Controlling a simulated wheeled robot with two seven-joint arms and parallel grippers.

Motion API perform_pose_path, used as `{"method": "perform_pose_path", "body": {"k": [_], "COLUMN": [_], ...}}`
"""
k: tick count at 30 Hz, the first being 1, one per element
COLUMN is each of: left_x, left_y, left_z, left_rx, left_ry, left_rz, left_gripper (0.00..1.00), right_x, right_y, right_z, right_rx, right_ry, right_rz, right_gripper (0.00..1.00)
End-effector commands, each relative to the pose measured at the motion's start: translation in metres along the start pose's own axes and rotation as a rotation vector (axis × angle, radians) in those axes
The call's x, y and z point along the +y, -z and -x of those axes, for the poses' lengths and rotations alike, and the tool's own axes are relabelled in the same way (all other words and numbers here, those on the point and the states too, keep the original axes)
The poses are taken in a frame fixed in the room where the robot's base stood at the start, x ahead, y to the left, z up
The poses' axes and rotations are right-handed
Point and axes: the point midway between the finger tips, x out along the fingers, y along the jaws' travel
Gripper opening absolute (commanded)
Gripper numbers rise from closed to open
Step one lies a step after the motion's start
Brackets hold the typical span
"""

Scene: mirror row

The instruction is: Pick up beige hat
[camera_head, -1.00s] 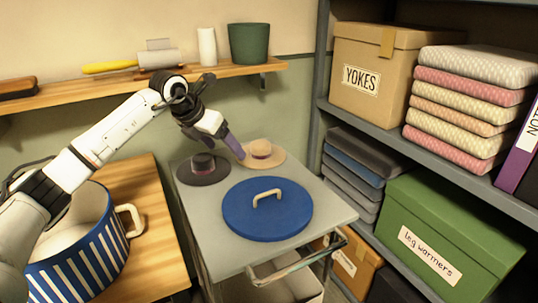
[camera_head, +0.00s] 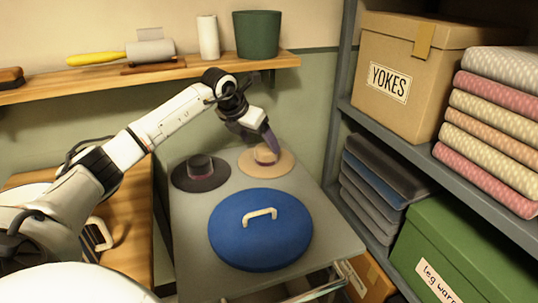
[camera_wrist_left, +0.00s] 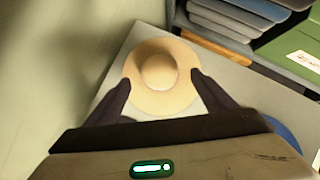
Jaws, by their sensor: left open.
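The beige hat (camera_head: 266,162) lies brim down at the far end of the grey cart top (camera_head: 190,225). My left gripper (camera_head: 270,143) is just above the hat and hides part of its crown in the head view. In the left wrist view the hat (camera_wrist_left: 160,78) is ahead of the open gripper (camera_wrist_left: 160,95), with its crown centred between the two dark fingers. Nothing is held between them. My right gripper is not in view.
A dark hat (camera_head: 200,172) lies left of the beige hat. A blue round lid (camera_head: 260,235) with a cream handle lies in front. A wooden wall shelf (camera_head: 100,88) is behind, and a grey shelf unit (camera_head: 340,85) with boxes stands on the right.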

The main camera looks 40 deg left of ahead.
Motion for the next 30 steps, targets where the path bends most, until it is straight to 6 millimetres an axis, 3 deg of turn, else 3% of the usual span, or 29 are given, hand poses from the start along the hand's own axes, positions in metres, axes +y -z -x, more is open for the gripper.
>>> {"method": "perform_pose_path", "body": {"k": [7,15,24,30], "left_x": [-0.001,0.0,0.0,0.0], "left_y": [-0.001,-0.004,-0.004,-0.004], "left_z": [-0.021,-0.059,-0.065,-0.064], "left_rx": [0.002,0.001,0.0,0.0], "left_ry": [0.002,0.001,0.0,0.0], "left_rz": [0.001,0.0,-0.002,-0.002], "left_gripper": [0.78,0.78,0.78,0.45], "right_x": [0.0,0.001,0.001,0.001], "right_y": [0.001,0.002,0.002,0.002], "right_z": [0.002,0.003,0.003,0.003], "right_rx": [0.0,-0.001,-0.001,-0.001], "right_ry": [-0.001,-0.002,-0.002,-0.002], "right_rz": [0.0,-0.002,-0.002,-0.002], "right_gripper": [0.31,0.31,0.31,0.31]}}
